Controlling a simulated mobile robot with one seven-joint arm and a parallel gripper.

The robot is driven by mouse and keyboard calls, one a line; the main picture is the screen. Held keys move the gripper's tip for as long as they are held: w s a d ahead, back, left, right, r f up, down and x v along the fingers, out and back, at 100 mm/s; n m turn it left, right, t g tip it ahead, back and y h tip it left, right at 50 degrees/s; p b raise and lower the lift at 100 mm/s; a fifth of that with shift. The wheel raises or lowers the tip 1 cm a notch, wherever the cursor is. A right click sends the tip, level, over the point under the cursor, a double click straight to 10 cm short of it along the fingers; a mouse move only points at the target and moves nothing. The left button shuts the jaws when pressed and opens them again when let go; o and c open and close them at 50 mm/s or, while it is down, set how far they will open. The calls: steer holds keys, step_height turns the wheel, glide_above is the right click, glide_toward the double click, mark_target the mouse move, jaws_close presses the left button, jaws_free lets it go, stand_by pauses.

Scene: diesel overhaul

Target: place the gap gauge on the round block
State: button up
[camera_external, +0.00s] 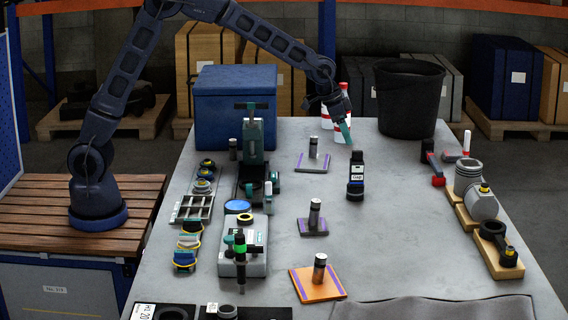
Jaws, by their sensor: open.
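A black upright device with a white label reading "Gap" (357,173), which looks like the gap gauge, stands right of the table's middle. A dark round piece (355,191) shows at its foot; I cannot tell whether this is a separate round block or part of the device. My gripper (345,132) is open, pointing down, above and slightly left of the gauge and apart from it. Its teal fingertips show, with nothing seen between them. A blue-topped round piece (238,206) lies on the left side of the table.
Posts on plates stand mid-table: two on grey-purple plates (302,164) (305,231), one on an orange plate (300,284). A blue box (235,110) and a black bucket (410,100) stand at the back. Red-and-white bottles (352,98) are behind my gripper. Engine parts (481,205) line the right edge.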

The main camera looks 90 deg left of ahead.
steer(key=s+d+r, duration=0.3)
steer(key=s+r, duration=0.4)
steer(key=s, duration=0.6)
steer(key=s+d+r, duration=0.2)
steer(key=s+r, duration=0.6)
steer(key=s, duration=0.4)
steer(key=s+d+f, duration=0.1)
steer(key=s, duration=1.3)
steer(key=s+d+f, duration=0.1)
steer(key=s+d, duration=0.1)
steer(key=s, duration=1.2)
steer(key=shift+s+f, duration=0.15)
steer(key=shift+f, duration=0.15)
